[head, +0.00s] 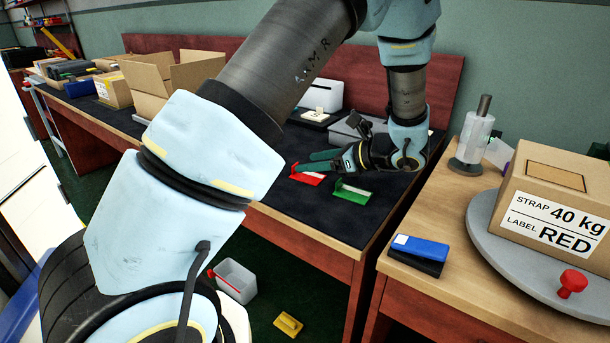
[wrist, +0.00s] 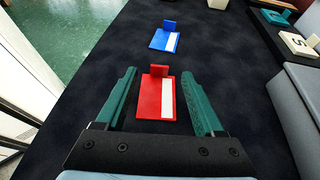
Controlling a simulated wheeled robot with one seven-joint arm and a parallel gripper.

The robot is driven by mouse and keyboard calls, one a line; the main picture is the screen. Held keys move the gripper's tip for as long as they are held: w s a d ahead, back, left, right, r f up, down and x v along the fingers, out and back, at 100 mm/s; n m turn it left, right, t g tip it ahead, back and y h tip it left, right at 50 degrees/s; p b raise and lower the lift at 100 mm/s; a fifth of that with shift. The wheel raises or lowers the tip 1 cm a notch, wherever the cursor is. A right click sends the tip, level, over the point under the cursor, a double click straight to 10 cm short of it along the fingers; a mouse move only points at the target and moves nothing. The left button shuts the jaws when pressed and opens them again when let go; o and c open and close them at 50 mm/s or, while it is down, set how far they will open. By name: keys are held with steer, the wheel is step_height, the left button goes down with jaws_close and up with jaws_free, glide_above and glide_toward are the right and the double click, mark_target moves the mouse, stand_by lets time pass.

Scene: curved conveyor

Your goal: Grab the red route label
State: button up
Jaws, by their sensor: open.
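The red route label (head: 308,177) lies on the dark mat of the workbench, with an upright tab and a white strip. In the wrist view the red label (wrist: 154,98) lies between my two green fingers. My gripper (head: 318,162) is open and reaches in from the right, low over the bench. In the wrist view my gripper (wrist: 160,76) has a finger on each side of the label, with gaps on both sides. I cannot tell how high the fingertips are above the mat.
A green label (head: 352,193) lies close by to the right. A blue label (wrist: 164,38) lies beyond the red one. A grey case (head: 352,128) stands behind my gripper. A carton (head: 552,205) marked "LABEL RED" sits on the round grey plate (head: 482,222) at right.

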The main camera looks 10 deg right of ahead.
mark_target(301, 174)
steer(key=x, duration=0.4)
jaws_close()
stand_by(0.4)
